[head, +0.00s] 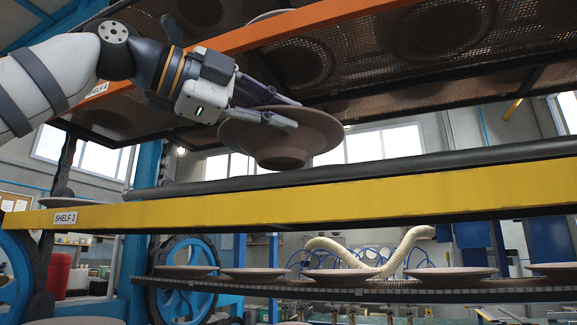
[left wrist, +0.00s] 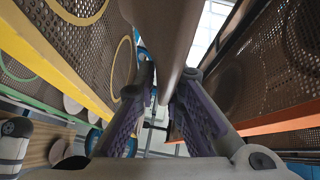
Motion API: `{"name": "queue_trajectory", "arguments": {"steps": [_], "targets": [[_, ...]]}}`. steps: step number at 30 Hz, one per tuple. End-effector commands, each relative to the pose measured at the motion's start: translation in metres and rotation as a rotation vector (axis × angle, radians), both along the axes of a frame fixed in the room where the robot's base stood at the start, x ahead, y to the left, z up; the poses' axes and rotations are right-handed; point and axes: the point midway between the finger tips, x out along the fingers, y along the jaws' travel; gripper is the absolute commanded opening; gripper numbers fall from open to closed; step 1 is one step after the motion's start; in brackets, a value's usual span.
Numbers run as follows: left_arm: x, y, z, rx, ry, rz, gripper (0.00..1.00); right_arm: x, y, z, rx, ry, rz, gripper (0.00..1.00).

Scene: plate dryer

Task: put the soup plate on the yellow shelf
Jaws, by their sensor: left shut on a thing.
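The soup plate (head: 282,147) is brown-grey with a wide rim and a deep bowl. My left gripper (head: 292,112) is shut on its near rim and holds it nearly level. In the left wrist view the plate (left wrist: 164,35) shows edge-on between the purple-grey fingers (left wrist: 162,95). The plate hangs above the yellow shelf (head: 330,200), labelled SHELF 3, and below the orange shelf. In the head view its base appears just over the dark bar at the yellow shelf; whether they touch is not clear. My right gripper is not in view.
The orange shelf (head: 262,38) with mesh panels is close above my left arm. Another plate (head: 72,201) sits at the yellow shelf's left end. Several plates stand on a lower rack (head: 350,288). A blue wheel (head: 186,279) is below left.

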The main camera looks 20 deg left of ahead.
Motion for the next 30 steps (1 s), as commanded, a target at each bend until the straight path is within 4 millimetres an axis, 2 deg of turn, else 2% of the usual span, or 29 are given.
{"name": "queue_trajectory", "arguments": {"steps": [9,13,25,26,28,30], "targets": [[0.03,-0.002,-0.039,-0.002,-0.009,-0.001,0.0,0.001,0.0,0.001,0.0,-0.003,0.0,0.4],[0.029,-0.002,-0.059,-0.001,-0.012,0.0,0.0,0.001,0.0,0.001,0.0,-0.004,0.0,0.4],[0.028,-0.002,-0.066,-0.003,-0.013,0.002,0.0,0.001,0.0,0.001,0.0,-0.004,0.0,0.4],[0.029,-0.002,-0.068,-0.001,-0.006,0.002,0.14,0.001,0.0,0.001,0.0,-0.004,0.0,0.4],[0.029,-0.002,-0.068,-0.001,-0.006,0.002,0.3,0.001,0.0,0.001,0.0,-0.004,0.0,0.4],[0.029,-0.002,-0.068,-0.001,-0.006,0.002,0.3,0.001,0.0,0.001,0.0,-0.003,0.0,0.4]]}}
